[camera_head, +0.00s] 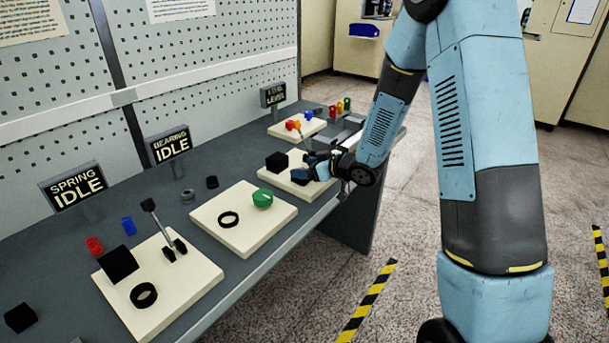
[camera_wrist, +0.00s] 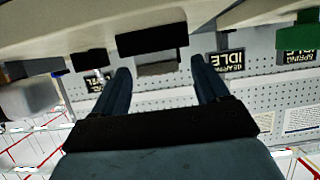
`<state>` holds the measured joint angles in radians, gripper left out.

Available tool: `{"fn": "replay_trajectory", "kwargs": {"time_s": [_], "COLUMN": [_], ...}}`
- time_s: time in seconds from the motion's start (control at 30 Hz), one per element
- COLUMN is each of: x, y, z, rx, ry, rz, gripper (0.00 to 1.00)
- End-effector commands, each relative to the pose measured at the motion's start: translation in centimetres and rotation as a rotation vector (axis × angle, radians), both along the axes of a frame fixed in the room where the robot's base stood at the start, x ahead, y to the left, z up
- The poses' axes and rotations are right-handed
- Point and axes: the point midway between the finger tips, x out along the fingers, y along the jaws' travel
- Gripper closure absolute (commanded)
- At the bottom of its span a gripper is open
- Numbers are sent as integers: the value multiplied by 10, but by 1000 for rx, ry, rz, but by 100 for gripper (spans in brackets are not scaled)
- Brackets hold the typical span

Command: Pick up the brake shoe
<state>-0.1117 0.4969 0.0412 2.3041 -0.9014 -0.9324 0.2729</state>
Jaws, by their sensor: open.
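My gripper (camera_head: 306,168) is low over the third cream board (camera_head: 272,180), coming in from the right. In the wrist view, which is upside down, its two dark blue fingers (camera_wrist: 160,72) are spread apart with nothing between them. A wide black block (camera_wrist: 150,40), probably the brake shoe, lies just beyond the fingertips, roughly centred between them, with a grey face (camera_wrist: 158,68) beside it. In the head view, a dark piece (camera_head: 299,177) under the fingers is partly hidden; I cannot tell its shape. A black cube (camera_head: 277,161) stands on the same board.
A green part (camera_head: 262,198) and a black ring (camera_head: 228,219) sit on the neighbouring board. The nearest board holds a lever (camera_head: 160,228), black block and ring. Signs (camera_head: 172,145) and a pegboard back the bench.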

Motion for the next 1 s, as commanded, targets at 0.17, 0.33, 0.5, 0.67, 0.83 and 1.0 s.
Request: {"fn": "replay_trajectory", "kwargs": {"time_s": [0.17,0.33,0.5,0.67,0.83,1.0], "x": [7,7,7,7,7,7], "y": [10,10,10,10,10,10], "z": [-6,-5,-5,-5,-5,-5], "rx": [0,1,1,1,1,1], "ry": [0,1,1,1,1,1], "rz": [0,0,0,0,0,0], "gripper": [26,26,42,57,73,88]}}
